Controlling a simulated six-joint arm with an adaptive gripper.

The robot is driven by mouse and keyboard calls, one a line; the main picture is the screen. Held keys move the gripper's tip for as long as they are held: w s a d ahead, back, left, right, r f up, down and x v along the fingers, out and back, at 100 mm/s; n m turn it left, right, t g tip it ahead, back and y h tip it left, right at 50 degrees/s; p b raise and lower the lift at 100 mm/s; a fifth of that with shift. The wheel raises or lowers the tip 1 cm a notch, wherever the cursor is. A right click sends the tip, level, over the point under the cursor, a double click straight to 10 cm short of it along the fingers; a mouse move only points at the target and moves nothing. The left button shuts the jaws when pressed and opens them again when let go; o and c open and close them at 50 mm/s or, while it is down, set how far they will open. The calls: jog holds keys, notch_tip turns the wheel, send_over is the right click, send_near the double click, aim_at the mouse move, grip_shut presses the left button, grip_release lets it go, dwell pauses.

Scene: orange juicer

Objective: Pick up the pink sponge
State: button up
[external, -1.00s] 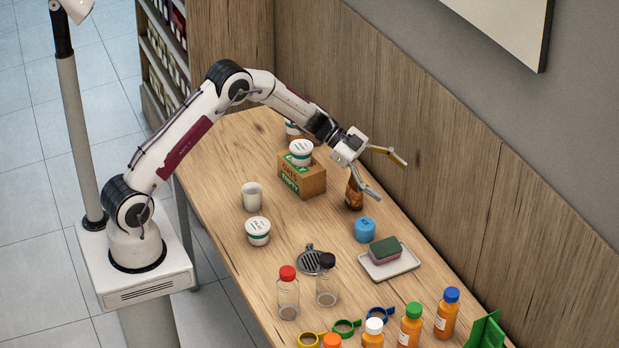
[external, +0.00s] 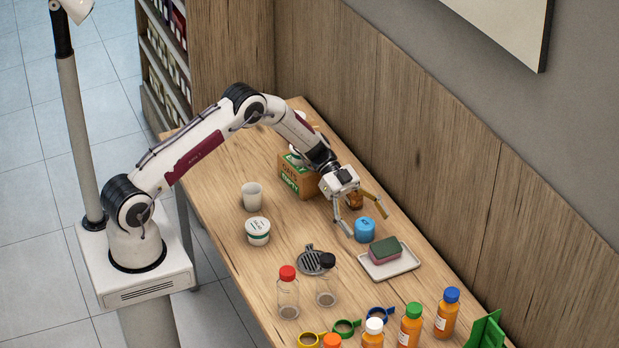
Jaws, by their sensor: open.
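The pink sponge (external: 384,256) has a dark green top layer and lies on a white rectangular tray (external: 404,266) toward the right side of the table. My gripper (external: 367,225) is open, its two fingers spread and pointing down toward the table. It is up and to the left of the sponge in the picture, apart from it. A blue cylindrical container (external: 365,230) shows at the fingertips, between the fingers in this view. I cannot tell whether the fingers touch it.
A brown bottle (external: 355,200) is partly hidden behind my gripper. A cardboard box (external: 298,180), a white cup (external: 252,196) and a white tub (external: 258,231) stand to the left. Clear bottles (external: 288,293) and several orange bottles (external: 410,326) stand nearer. A wooden wall (external: 450,180) bounds the back.

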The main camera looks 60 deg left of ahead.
aim_at(381, 241)
jog(key=shift+x, duration=1.3)
jog(key=shift+w+x, duration=0.1)
jog(key=shift+x, duration=1.2)
jog(key=shift+w+x, duration=0.15)
jog(key=shift+x, duration=1.15)
jog(key=c, duration=0.8)
jog(key=shift+c, duration=0.4)
jog(key=shift+r, duration=5)
